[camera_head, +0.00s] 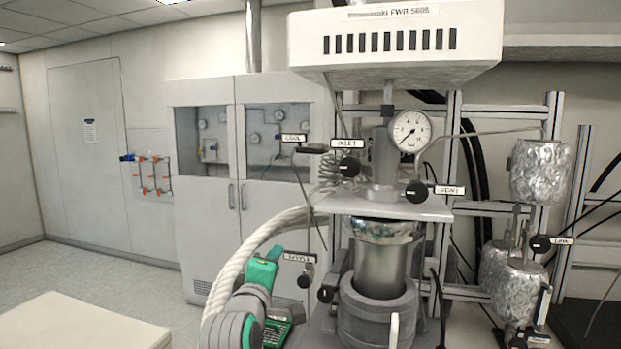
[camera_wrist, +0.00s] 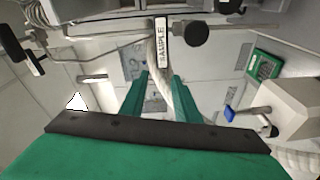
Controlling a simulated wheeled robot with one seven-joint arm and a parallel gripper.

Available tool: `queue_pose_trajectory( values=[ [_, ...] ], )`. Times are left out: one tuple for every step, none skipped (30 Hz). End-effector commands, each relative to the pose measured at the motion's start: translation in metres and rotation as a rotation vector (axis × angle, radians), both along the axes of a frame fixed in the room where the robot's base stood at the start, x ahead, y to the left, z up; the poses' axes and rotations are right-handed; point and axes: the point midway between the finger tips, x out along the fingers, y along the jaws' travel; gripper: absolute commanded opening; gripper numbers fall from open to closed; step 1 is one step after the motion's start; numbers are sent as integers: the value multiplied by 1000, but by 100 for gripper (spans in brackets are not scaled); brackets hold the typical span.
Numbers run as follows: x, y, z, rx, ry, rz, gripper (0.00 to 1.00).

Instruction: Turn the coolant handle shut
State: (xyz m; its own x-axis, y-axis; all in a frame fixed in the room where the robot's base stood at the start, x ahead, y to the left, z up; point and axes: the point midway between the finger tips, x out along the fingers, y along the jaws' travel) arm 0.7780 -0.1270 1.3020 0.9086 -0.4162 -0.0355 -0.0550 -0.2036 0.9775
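The coolant handle (camera_head: 312,149) is a small dark bar beside the "COOL" label (camera_head: 294,138), left of the "INLET" knob (camera_head: 349,167) in the head view. My gripper (camera_head: 274,254) is green and sits low in front of the reactor's left side, below and left of that handle and clear of it. In the wrist view its two green fingers (camera_wrist: 160,98) stand apart with nothing gripped between them. Dark fittings show at the wrist view's upper left; I cannot tell whether one is the coolant handle.
The "SAMPLE" label (camera_wrist: 162,42) and a black knob (camera_wrist: 195,36) lie just beyond my fingers. A thick white hose (camera_head: 250,255) curves behind my arm. The steel reactor vessel (camera_head: 380,265) stands to the right. A green device (camera_head: 276,332) lies below my gripper.

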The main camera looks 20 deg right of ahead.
Motion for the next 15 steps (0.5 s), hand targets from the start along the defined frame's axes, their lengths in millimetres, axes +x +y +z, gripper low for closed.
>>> queue_pose_trajectory(
  values=[
    [-2, -4, 31, -20, -5, -16, 29],
    [-4, -7, 46, -32, -3, -26, 29],
    [-7, -10, 66, -49, 0, -39, 29],
    [-10, -12, 81, -60, 3, -49, 29],
    [-13, -14, 96, -71, 7, -59, 29],
    [-18, -17, 115, -85, 12, -71, 29],
    [-22, -18, 129, -94, 14, -80, 29],
    [-26, -20, 143, -105, 18, -89, 29],
    [-32, -22, 160, -115, 23, -101, 29],
    [-37, -24, 172, -123, 26, -109, 29],
    [-42, -25, 183, -131, 29, -116, 29],
    [-47, -26, 197, -139, 34, -126, 29],
    [-52, -27, 206, -145, 36, -132, 29],
    [-55, -28, 214, -150, 41, -137, 29],
    [-60, -29, 223, -155, 43, -143, 29]
  ],
)
